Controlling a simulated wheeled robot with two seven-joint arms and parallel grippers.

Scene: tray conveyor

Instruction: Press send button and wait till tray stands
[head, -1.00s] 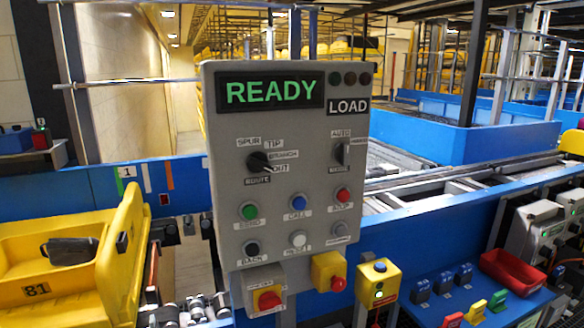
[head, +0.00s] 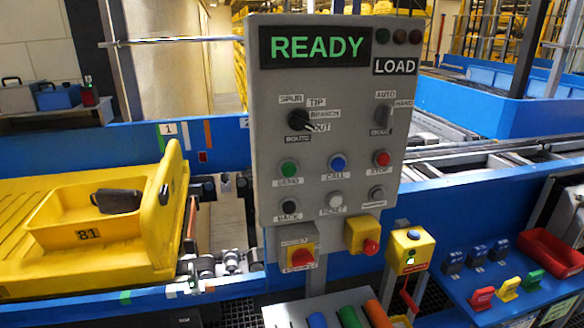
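The grey control panel (head: 350,80) stands upright in the middle of the head view. Its display (head: 316,46) reads READY in green, and a plate (head: 395,66) beside it reads LOAD. The green send button (head: 289,167) is at the panel's left, above its label. The route knob (head: 303,119) points right, toward OUT. A yellow tray (head: 60,200) marked 81 sits at the left, with a dark bag-like item (head: 117,200) in it. Neither of my grippers is in view.
Blue call (head: 337,163), red stop (head: 382,158), black back (head: 289,205) and white reset (head: 335,201) buttons are close to the send button. A red bin (head: 553,255) and coloured clips lie on the blue shelf at the right.

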